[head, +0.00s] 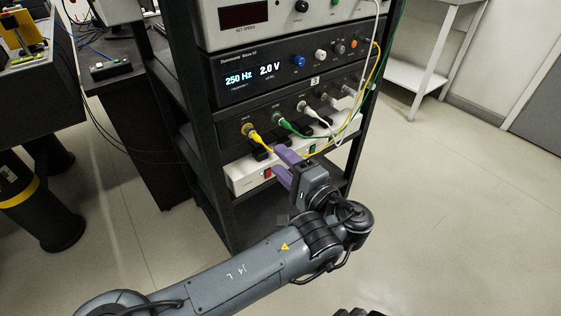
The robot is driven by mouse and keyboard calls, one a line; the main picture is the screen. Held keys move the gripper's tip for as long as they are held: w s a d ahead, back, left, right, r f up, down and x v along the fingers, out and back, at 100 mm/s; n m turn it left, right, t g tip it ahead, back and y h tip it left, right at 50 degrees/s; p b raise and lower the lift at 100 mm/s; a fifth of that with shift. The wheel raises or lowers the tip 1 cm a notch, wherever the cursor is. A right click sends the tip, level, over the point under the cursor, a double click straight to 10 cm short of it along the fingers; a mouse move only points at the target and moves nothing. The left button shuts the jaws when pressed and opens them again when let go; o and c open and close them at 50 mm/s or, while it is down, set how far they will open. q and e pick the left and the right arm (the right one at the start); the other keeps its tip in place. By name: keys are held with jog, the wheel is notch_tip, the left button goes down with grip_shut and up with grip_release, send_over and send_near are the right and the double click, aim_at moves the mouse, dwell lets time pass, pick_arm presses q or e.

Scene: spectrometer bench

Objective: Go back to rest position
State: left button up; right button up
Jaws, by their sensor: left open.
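My left gripper (278,161) has two purple fingers and reaches in from the lower left to the front of the equipment rack (215,165). Its fingers are apart, with nothing visible held between them. They point at the white power strip (243,178) on the rack, overlapping it in the picture, just below the black plugs. I cannot tell whether the fingers touch the strip. My right gripper is not in view.
A function generator (290,73) showing 250 Hz and 2.0 V sits above a panel with yellow, green and white cables (330,118). A dark bench (125,110) stands left. A white shelf table (415,78) stands back right. The floor at right is clear.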

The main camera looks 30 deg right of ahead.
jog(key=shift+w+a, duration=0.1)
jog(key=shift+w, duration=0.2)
